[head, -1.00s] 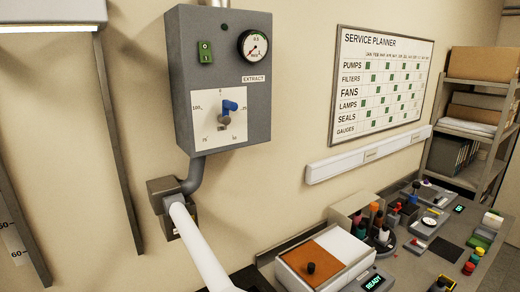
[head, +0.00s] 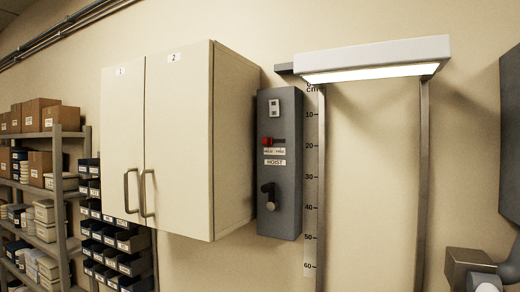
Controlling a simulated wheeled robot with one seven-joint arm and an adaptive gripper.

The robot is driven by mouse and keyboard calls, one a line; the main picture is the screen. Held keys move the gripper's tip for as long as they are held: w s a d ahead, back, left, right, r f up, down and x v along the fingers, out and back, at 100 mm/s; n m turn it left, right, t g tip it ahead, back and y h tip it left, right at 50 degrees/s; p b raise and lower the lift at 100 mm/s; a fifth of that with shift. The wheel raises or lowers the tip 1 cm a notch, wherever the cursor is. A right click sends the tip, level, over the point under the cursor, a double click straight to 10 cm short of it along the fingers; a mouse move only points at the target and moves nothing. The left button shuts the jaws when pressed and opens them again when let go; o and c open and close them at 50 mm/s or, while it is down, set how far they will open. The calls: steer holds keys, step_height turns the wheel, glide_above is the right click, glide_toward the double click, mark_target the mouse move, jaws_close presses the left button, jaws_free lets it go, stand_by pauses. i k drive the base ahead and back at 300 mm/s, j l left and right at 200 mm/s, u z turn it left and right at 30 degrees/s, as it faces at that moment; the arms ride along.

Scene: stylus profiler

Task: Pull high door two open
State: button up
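A cream wall cabinet hangs left of centre in the head view, with two doors side by side. The door labelled 2 (head: 178,130) is the right one and is shut. Its grey bar handle (head: 149,193) stands upright near its left edge, low down. The door labelled 1 (head: 122,140) is also shut, with its own handle (head: 128,191) close beside that of door 2.
A grey hoist control box (head: 280,165) with a red switch and black lever is mounted right of the cabinet. A lamp (head: 375,60) juts out above a wall scale (head: 311,180). Shelves with boxes (head: 45,190) and blue bins (head: 115,240) stand at left.

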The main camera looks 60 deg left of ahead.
mark_target(178, 171)
steer(key=u, duration=2.75)
